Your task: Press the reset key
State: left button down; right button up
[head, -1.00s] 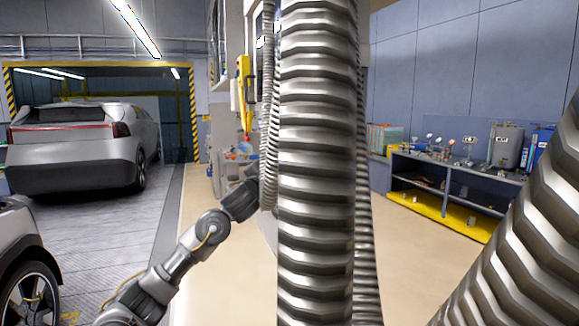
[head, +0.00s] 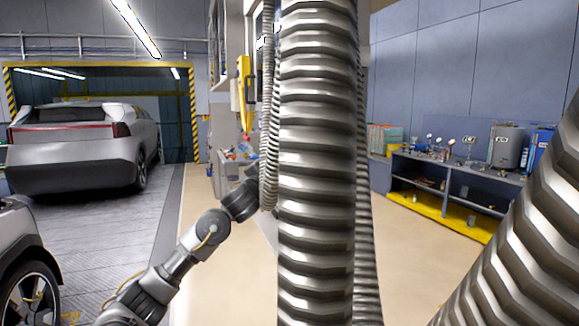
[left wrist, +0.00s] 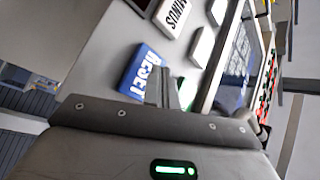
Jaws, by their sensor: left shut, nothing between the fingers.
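The blue reset key (left wrist: 146,72), lettered RESET in white, sits on a pale panel in the left wrist view. A white MINUS key (left wrist: 174,16) is above it. My left gripper (left wrist: 162,72) is shut and empty, its fingertips by the right edge of the reset key. I cannot tell whether they touch it. In the head view my left arm reaches up from the lower left, and its hand is hidden behind a ribbed metal hose. My right gripper is not in view.
Thick ribbed hoses (head: 317,160) block the middle of the head view. More pale keys (left wrist: 202,47) and a screen (left wrist: 236,62) lie right of the reset key. A workbench (head: 455,165) stands at the right, and a silver car (head: 85,145) at the left.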

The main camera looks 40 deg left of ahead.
pick_arm(q)
jog(key=shift+w+d, duration=0.1)
jog(key=shift+w+d, duration=0.15)
jog(key=shift+w, duration=0.1)
jog(key=shift+w+d, duration=0.3)
jog(key=shift+w, duration=0.1)
dwell(0.8)
jog(key=shift+s+a, duration=0.1)
jog(key=shift+s, duration=0.05)
dwell(0.3)
jog(key=shift+s+a, duration=0.45)
jog(key=shift+s, duration=0.2)
jog(key=shift+s+a+p, duration=0.15)
jog(key=shift+s+a, duration=0.55)
jog(key=shift+s, duration=0.35)
jog(key=shift+s+a+p, duration=0.15)
jog(key=shift+s+a, duration=0.55)
jog(key=shift+s, duration=0.3)
